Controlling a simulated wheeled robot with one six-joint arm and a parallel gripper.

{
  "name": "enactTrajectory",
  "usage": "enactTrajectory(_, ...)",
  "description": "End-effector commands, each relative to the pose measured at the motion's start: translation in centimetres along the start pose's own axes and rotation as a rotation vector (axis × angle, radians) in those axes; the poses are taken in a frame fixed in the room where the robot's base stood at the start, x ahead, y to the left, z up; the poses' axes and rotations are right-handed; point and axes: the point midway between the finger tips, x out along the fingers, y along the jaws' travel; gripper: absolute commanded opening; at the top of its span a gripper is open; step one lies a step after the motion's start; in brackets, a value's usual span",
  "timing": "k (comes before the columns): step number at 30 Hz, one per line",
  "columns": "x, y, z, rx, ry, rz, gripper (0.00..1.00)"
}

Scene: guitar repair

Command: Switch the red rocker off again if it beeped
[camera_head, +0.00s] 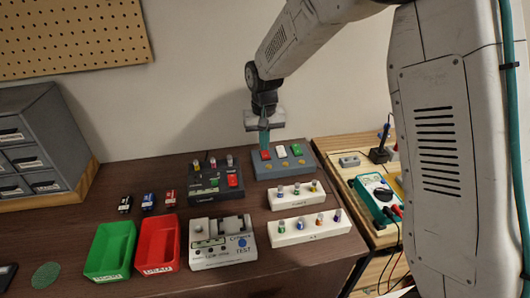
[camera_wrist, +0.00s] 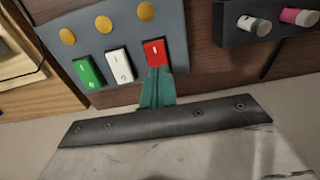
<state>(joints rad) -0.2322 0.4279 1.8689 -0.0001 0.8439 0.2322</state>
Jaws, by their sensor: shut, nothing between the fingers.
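The red rocker (camera_head: 265,155) is the left one of three on a blue-grey switch panel (camera_head: 273,173) at the back of the bench. The red rocker also shows in the wrist view (camera_wrist: 154,52), beside a white rocker (camera_wrist: 118,66) and a green rocker (camera_wrist: 87,73). My gripper (camera_head: 264,145) is shut and empty, its teal fingers pointing down at the red rocker. In the wrist view the fingertips (camera_wrist: 157,73) are at the rocker's near edge and hide part of it. I cannot tell whether they touch it or which way it is tilted.
A dark box (camera_head: 205,184) with knobs and another red switch stands left of the panel. White knob strips (camera_head: 285,201), a tester (camera_head: 210,256), and green (camera_head: 108,265) and red (camera_head: 158,262) trays lie in front. A multimeter (camera_head: 371,195) is at the right.

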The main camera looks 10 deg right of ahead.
Motion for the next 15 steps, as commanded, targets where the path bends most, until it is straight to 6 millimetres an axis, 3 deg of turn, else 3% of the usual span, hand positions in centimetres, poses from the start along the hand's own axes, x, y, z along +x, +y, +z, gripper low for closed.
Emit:
enactTrajectory(8, 0.2, 0.0, 0.1, 0.000, -0.002, 0.000, 0.00)
enactTrajectory(15, -1.5, 0.0, 0.0, 0.000, 0.001, 0.000, 0.00)
